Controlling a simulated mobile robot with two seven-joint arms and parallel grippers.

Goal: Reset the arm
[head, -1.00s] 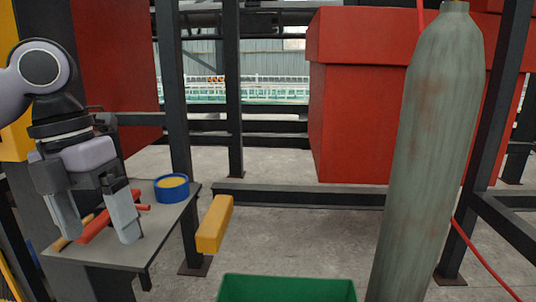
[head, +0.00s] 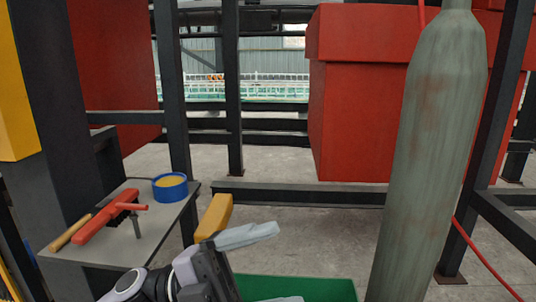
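My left gripper (head: 268,268) is low in the middle of the head view, with its arm coming up from the bottom edge. Its two pale fingers point right and stand well apart. One finger shows whole, and the other is partly cut off by the bottom edge. Nothing shows between them. The gripper is in front of the green bin (head: 338,290) and hides part of it. My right gripper is not in view.
A grey shelf (head: 150,240) at left holds a red tool (head: 95,222), a wooden handle (head: 70,232) and a blue-rimmed round container (head: 170,194). A yellow block (head: 214,214) is behind my gripper. A tall grey-green gas cylinder (head: 430,150) stands right.

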